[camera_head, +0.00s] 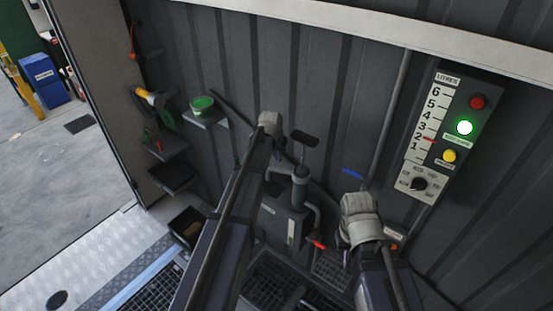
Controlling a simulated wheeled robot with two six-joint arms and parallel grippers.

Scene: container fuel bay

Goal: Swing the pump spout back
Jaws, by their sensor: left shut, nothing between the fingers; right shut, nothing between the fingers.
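The pump (283,222) is a dark grey body with a pale label, standing low against the corrugated wall. A round column (300,188) rises from it, topped by a dark crosspiece (305,138). A grey curved pipe (317,212), which looks like the spout, bends from the column to the right and down; its far end is hard to make out. My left gripper (269,120) is shut and empty, up and left of the crosspiece, its arm covering the pump's left side. My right gripper (357,203) is shut and empty, right of the pipe, apart from it in the picture.
A control panel (433,135) with a litre scale, a lit green button and a knob hangs on the right wall. A red-tipped lever (317,244) and a blue handle (352,173) are near the pump. Shelves with a green tin (202,105) are left. Floor grates (268,288) lie below.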

